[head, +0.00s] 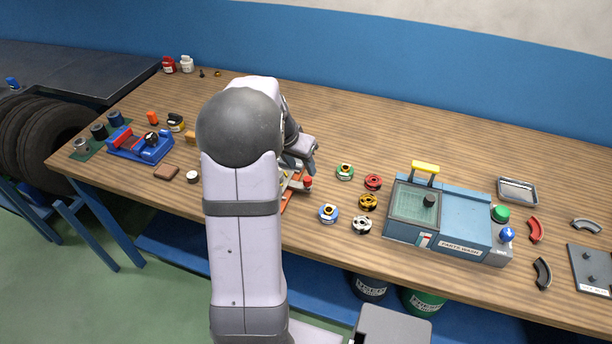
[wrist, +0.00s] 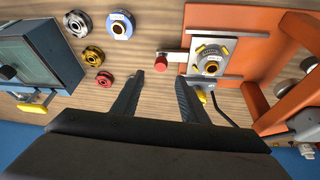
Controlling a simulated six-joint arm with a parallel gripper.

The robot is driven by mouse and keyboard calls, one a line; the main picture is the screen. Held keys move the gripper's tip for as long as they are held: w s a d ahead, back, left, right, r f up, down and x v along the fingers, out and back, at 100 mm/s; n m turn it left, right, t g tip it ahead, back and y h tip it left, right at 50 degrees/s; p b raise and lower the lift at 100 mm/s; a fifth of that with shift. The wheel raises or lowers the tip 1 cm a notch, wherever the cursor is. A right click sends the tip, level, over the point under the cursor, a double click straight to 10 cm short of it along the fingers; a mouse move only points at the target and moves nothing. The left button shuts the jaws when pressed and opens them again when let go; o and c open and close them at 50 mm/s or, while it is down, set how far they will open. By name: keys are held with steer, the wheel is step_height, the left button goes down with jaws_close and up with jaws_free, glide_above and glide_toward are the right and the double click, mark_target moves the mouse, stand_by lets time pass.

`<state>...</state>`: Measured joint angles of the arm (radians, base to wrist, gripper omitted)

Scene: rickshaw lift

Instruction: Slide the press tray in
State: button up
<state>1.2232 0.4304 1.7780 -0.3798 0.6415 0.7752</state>
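The press tray (wrist: 227,83) is a silver plate in the wrist view, lying by the orange press (wrist: 262,55). My gripper (wrist: 160,84) is open. Its two dark fingers point toward the red knob, which appears between and just beyond the tips; I cannot tell the height gap. In the head view my arm hides most of the press.
Several coloured ringed parts (head: 368,201) lie on the bench right of the press. The blue parts washer (head: 440,215) stands further right. A blue-and-red fixture (head: 140,146) and small items are at the left. The back middle of the bench is clear.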

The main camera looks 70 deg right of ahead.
mark_target(307, 179)
steer(key=shift+m, duration=0.6)
steer(key=shift+f, duration=0.1)
steer(key=shift+p+x, duration=1.05)
steer(key=shift+x, duration=2.55)
